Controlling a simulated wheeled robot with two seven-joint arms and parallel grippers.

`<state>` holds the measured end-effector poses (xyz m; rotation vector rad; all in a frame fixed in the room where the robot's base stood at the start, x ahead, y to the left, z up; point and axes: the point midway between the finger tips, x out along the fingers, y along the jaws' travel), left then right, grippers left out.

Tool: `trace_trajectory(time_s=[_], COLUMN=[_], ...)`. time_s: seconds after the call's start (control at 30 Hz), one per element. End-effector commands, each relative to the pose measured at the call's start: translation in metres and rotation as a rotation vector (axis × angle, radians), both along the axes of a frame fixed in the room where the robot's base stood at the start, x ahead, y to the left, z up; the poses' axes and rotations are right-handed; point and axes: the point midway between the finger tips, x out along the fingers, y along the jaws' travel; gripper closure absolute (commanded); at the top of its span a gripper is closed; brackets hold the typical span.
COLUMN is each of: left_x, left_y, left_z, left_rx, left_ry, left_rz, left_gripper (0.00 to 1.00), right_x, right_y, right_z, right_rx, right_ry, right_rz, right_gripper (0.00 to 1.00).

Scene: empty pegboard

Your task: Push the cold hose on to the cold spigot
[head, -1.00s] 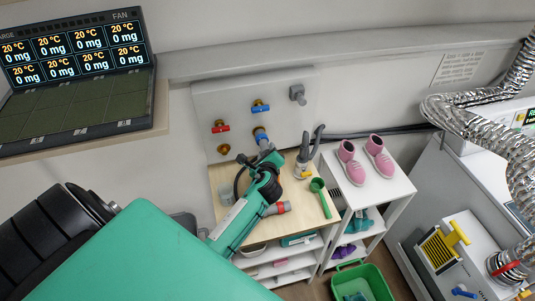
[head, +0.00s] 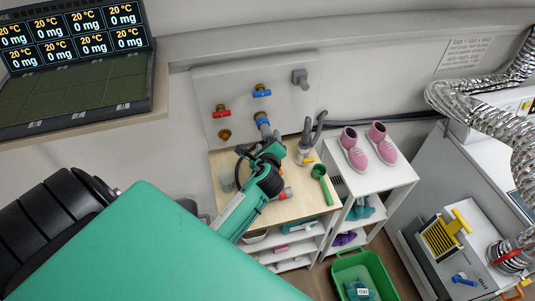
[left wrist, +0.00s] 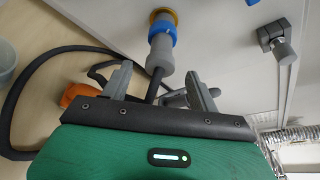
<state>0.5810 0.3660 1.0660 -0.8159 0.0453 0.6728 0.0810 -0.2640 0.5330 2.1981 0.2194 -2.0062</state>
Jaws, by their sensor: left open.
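The cold hose's grey end with its blue collar (left wrist: 161,52) meets the brass cold spigot (left wrist: 162,17) in the left wrist view; no gap shows between them. In the head view this hose end (head: 263,124) is at the wall panel, below the blue-handled valve (head: 262,92). A dark hose runs back from it and loops to the left. My left gripper (left wrist: 160,75) is open, with its fingers apart on either side of the hose just behind the grey end. In the head view my left gripper (head: 262,150) is partly hidden by its own body. My right gripper is out of view.
A red-handled valve (head: 222,111) and another brass spigot (head: 224,134) are to the left. A clear cup (head: 227,182), a grey tool (head: 306,150) and a green scoop (head: 322,182) stand or lie on the wooden top.

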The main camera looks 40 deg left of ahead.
Motion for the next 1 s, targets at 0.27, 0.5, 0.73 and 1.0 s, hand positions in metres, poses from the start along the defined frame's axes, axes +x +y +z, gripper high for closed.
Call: trace_trajectory(time_s=[0.27,0.5,0.73,1.0], left_x=[-0.046,-0.071,-0.077,-0.077], left_y=[-0.031,-0.048,-0.052,-0.052], left_z=[0.013,0.024,0.028,0.028], left_rx=[-0.003,-0.001,-0.001,-0.001], left_ry=[-0.001,-0.001,0.0,-0.001], left_rz=[-0.001,-0.001,0.0,0.0], left_gripper=[0.39,0.39,0.39,0.39], right_x=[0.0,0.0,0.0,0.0], right_y=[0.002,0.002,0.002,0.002], right_z=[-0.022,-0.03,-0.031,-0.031], right_rx=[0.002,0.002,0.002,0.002], right_ry=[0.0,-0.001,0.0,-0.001], right_rz=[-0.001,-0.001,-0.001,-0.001], right_gripper=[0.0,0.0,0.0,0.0])
